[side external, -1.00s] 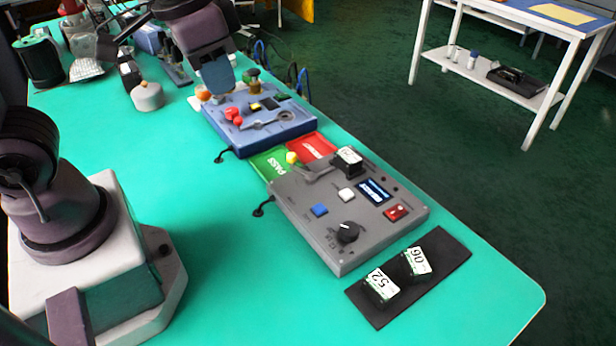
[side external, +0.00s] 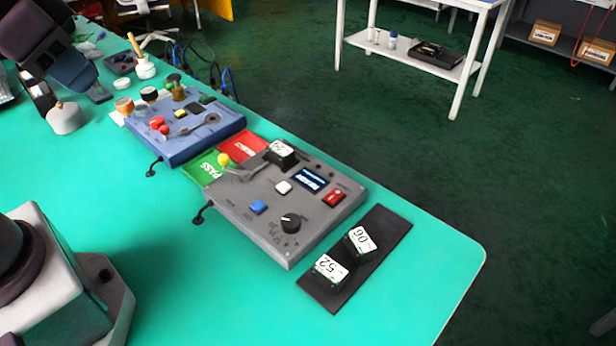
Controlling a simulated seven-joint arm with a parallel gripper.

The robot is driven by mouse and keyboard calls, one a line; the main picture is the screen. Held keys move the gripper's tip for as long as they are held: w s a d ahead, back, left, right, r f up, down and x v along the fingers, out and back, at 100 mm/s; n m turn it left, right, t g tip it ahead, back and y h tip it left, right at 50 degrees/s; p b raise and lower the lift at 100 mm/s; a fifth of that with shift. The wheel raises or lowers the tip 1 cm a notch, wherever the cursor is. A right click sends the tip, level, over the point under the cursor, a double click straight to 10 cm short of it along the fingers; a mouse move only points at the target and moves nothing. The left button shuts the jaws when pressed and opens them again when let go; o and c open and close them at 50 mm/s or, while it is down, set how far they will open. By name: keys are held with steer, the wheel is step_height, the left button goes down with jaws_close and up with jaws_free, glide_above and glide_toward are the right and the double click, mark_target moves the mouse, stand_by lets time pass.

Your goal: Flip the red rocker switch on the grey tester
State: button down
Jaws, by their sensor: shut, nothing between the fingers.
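The grey tester (side external: 262,232) lies on the teal bench near the middle of the view. Its red rocker switch (side external: 334,197) is near the right edge of the top face, beside a lit blue display (side external: 311,178); which way it is tipped is too small to tell. The tester also bears a white button (side external: 283,187), a blue button (side external: 258,207), a black knob (side external: 291,223), a yellow-tipped lever (side external: 224,160) and a dark labelled block (side external: 281,153). My gripper (side external: 100,95) is shut and empty at the upper left, far from the grey tester.
A blue tester (side external: 180,152) with several controls stands between my gripper and the grey tester. Green PASS (side external: 205,167) and red (side external: 243,147) pads lie between the testers. A black mat (side external: 388,232) with two labelled blocks is at the right.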

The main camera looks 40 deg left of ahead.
steer(key=w+d+f+m+g, duration=0.1)
steer(key=w+d+f+m, duration=0.4)
steer(key=w, duration=0.5)
steer(key=w+d+f+m+g, duration=0.2)
steer(key=w+d+f+m, duration=0.3)
steer(key=w, duration=0.5)
steer(key=w+d+f+m+g, duration=0.2)
steer(key=w+d+f+m, duration=0.3)
steer(key=w, duration=0.5)
steer(key=m, duration=0.2)
steer(key=shift+d+f+m, duration=0.2)
steer(key=shift+d+m, duration=0.15)
steer(key=shift+m, duration=0.05)
step_height(320, 180, down, 5)
steer(key=shift+r, duration=0.1)
steer(key=shift+s, duration=0.15)
steer(key=shift+s+r, duration=0.15)
steer(key=shift+s, duration=0.45)
